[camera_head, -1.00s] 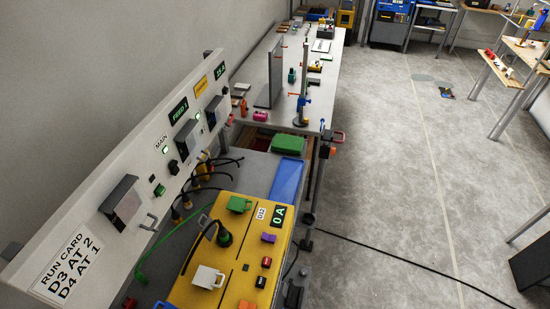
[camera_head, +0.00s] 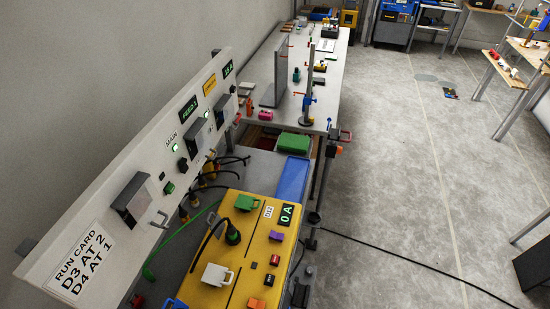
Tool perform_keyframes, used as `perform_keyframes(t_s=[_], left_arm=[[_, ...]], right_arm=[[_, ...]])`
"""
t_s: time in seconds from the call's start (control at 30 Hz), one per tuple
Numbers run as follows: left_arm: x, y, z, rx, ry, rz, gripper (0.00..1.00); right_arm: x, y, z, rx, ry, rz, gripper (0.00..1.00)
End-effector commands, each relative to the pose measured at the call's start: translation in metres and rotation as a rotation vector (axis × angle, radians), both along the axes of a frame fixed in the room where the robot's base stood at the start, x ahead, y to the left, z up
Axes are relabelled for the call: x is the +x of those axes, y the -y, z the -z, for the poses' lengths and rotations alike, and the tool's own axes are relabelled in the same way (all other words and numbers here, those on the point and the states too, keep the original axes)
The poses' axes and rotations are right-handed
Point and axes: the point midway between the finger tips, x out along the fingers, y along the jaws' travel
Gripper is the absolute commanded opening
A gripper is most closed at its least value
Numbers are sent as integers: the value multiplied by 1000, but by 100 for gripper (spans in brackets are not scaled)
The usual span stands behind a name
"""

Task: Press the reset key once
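No key with a readable "reset" label shows, so I cannot tell which one is the reset key. A yellow box (camera_head: 250,259) at the lower middle carries a purple key (camera_head: 276,237), a small red key (camera_head: 274,260), a dark key with a red mark (camera_head: 269,280) and an orange key (camera_head: 256,303). Its display (camera_head: 288,216) reads "0 A". The tilted white panel (camera_head: 110,190) at left has a green button (camera_head: 169,187) and a black knob (camera_head: 183,165). Neither of my grippers is in view.
A green-handled part (camera_head: 247,202), a black plug (camera_head: 232,237) and a white-handled part (camera_head: 215,275) stand up from the box. A blue tray (camera_head: 291,180) lies behind it. Black and green cables run between panel and box. Open floor (camera_head: 400,190) is at right.

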Motion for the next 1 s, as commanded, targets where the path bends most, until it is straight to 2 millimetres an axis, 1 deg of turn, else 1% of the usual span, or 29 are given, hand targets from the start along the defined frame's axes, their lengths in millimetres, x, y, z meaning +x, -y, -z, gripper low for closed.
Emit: perform_keyframes(t_s=[0.03,0.37,1.0], left_arm=[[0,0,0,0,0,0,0],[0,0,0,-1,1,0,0],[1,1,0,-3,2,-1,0]], right_arm=[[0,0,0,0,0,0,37],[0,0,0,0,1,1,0],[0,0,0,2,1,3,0]])
